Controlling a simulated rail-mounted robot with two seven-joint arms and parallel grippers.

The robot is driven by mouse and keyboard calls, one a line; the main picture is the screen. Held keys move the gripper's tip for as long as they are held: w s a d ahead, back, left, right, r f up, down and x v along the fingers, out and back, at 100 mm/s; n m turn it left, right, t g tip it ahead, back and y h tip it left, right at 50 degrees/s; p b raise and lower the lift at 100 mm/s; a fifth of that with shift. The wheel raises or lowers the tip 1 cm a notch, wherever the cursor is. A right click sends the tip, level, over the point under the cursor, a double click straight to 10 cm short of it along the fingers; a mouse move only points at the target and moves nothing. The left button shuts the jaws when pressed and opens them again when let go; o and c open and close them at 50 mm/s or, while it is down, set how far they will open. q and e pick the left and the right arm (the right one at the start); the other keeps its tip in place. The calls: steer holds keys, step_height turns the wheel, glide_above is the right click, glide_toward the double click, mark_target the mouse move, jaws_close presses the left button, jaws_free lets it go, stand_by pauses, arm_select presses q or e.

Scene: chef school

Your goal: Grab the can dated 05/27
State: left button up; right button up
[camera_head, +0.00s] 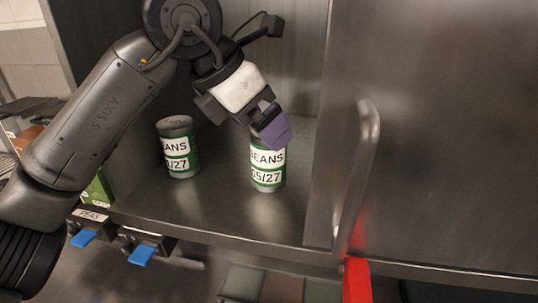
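A can with a white and green label (268,172) stands upright on the metal shelf. Its label reads "BEANS" and a date ending "5/27", with the first character unclear. A similar can (179,150) stands to its left, its label partly turned away, showing "ANS" and "/27". My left gripper (270,130) reaches in from the upper left, its purple fingertips over the top of the right-hand can and hiding its upper end. Whether the fingers grip it cannot be told. My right gripper is out of view.
The metal shelf (215,205) has bare room between and in front of the cans. A metal door with a vertical handle (362,170) stands to the right. Below the shelf are blue-tabbed holders (142,254) and a red object (356,280).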

mark_target(268, 166)
arm_select(q)
steer(key=shift+w+d+f, duration=0.2)
steer(key=shift+d+f, duration=0.1)
steer(key=p+x, duration=0.1)
steer(key=x, duration=0.2)
steer(key=shift+d+p, duration=0.1)
steer(key=shift+p, duration=0.25)
steer(key=shift+w+d+f, duration=0.15)
steer(key=shift+f, duration=0.3)
steer(key=shift+c, duration=0.2)
steer(key=c, duration=1.1)
steer(key=shift+c, duration=0.2)
